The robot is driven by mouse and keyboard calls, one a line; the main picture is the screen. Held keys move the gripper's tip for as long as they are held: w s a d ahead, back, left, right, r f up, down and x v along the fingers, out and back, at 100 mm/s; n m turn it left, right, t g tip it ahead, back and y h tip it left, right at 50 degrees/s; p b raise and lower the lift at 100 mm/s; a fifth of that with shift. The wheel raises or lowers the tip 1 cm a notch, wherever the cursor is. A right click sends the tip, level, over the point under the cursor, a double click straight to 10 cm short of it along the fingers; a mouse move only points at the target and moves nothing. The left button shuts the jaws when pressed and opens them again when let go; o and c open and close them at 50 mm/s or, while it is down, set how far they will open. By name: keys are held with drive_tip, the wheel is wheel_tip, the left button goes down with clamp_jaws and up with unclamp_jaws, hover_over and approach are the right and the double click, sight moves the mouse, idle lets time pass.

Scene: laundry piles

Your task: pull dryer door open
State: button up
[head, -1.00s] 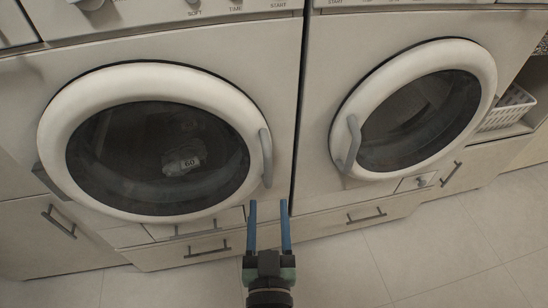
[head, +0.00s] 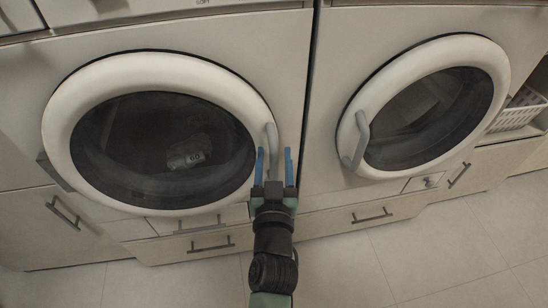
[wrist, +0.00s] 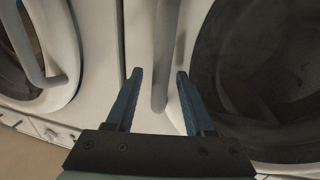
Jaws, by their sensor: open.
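Two white front-loading machines stand side by side; I cannot tell from labels which is the dryer. The left machine's round door (head: 75,100) is shut, with a grey vertical handle (head: 271,138) on its right side. My gripper (head: 275,152) is open at the lower part of this handle, its blue fingers pointing at the machine. In the wrist view the handle (wrist: 161,70) shows between the two open fingers (wrist: 159,76), not gripped. The right machine's door (head: 490,60) is also shut, its handle (head: 357,140) on its left side.
Drawers with dark pulls (head: 212,248) run below the machines. A white basket (head: 520,112) sits on a shelf at the right. The tiled floor (head: 420,255) in front is clear.

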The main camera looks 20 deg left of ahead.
clamp_jaws()
idle(1.4)
